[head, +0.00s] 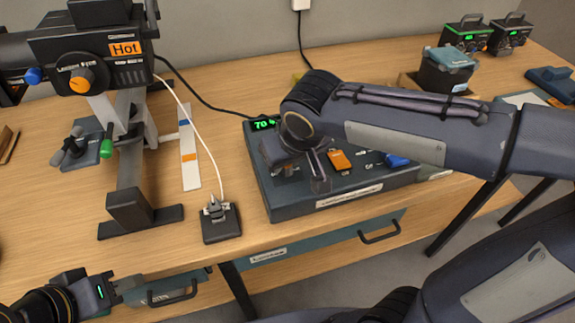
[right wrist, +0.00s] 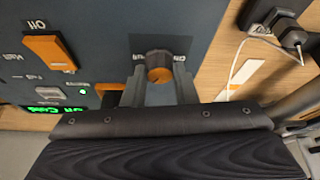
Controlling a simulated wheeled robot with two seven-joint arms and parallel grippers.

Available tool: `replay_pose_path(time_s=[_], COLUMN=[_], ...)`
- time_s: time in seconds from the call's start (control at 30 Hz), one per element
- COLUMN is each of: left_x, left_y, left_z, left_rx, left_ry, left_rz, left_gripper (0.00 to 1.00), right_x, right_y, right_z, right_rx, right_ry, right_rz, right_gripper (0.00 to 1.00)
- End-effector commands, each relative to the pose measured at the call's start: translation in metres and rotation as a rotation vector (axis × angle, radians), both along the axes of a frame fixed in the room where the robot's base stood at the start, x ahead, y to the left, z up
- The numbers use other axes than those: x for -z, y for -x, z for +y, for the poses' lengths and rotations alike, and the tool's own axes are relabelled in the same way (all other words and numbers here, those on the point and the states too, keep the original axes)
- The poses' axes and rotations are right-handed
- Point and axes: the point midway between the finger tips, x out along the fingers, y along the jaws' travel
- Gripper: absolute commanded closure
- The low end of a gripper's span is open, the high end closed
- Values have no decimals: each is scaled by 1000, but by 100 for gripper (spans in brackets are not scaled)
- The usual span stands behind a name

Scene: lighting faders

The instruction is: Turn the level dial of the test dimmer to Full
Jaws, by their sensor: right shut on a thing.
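The test dimmer (head: 288,205) is a dark blue-grey box near the table's front edge. Its green display (head: 264,124) appears to start with 70 in the head view; the rest is too small or hidden. The level dial (right wrist: 159,66), dark with an orange face, sits between the fingers of my right gripper (right wrist: 160,88) in the right wrist view. That gripper is shut on the dial. In the head view my right gripper (head: 298,172) and arm cover the dial. My left gripper (head: 128,287) is low at the left, apart from the dimmer; its finger gap is unclear.
An orange rocker switch (head: 339,160) and a blue part (head: 397,160) are on the dimmer's right side. A large lamp marked Hot (head: 124,48) stands left. A small plug block (head: 221,222) with a white cable is left of the dimmer. A drawer handle (head: 380,232) sticks out below.

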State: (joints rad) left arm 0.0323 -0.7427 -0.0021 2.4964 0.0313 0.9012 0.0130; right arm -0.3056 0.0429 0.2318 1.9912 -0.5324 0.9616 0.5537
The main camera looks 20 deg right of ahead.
Motion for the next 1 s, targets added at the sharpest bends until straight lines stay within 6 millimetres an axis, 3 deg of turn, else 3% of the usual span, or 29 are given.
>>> replay_pose_path(time_s=[0.4, 1.0], left_x=[30, 42], left_y=[0, 0], left_z=[0, 0], left_rx=[0, 0], left_ry=[0, 0], left_rz=[0, 0], left_gripper=[64, 64], right_x=[2, 1], right_y=[0, -1], right_z=[4, 6], right_rx=[393, 858], right_ry=[0, -2], right_rz=[0, 3], right_gripper=[97, 97])
